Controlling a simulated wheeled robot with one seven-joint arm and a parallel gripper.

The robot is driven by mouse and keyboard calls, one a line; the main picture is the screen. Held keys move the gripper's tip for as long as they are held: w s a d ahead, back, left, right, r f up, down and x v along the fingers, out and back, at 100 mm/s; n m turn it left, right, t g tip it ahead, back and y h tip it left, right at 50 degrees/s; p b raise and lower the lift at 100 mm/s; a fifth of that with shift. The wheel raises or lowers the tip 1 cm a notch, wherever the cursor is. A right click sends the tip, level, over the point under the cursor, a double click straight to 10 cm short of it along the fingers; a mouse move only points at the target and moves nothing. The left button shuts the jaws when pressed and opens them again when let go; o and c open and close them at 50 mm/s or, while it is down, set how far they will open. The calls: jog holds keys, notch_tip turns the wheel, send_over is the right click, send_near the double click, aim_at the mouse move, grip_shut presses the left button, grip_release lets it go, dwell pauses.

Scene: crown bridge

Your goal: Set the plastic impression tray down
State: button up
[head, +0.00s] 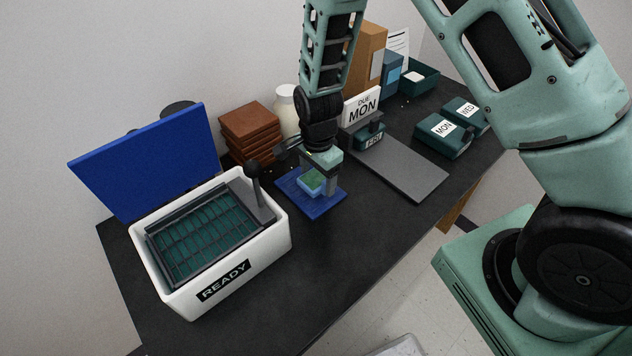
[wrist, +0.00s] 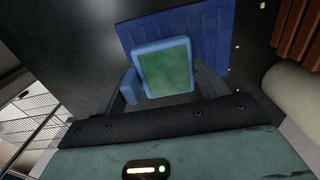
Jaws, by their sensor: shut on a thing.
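The plastic impression tray (head: 310,183) is light blue with a green filling. It also shows in the wrist view (wrist: 165,68), with its small blue handle toward the left finger. My gripper (head: 322,178) points down and is shut on the tray, with a finger on either side. The tray is over a flat dark blue mat (head: 318,208), which also shows in the wrist view (wrist: 215,32). I cannot tell whether the tray's underside touches the mat.
A white READY box (head: 275,245) with a raised blue lid (head: 150,160) and a rack inside stands left. Brown blocks (head: 248,122) and a white jar (head: 286,112) are behind. The dark front table is clear.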

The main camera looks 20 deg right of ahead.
aim_at(318, 180)
jog(key=shift+f, duration=1.6)
jog(key=shift+f, duration=0.1)
jog(key=o, duration=1.1)
jog(key=shift+c, duration=0.2)
notch_tip(318, 180, up, 12)
jog(key=b, duration=0.1)
jog(key=s+a+r+n+y, duration=0.1)
jog(key=s+a+r+n, duration=0.35)
jog(key=s+n, duration=0.2)
jog(key=s+a+r+n, duration=0.3)
jog(key=s+r+n, duration=0.2)
jog(key=s, duration=0.2)
jog(key=s+r+n, duration=0.3)
jog(key=s+n, duration=0.7)
jog(key=shift+s+d+r+n, duration=0.2)
jog(key=shift+s+r+n, duration=0.15)
jog(key=shift+s, duration=0.05)
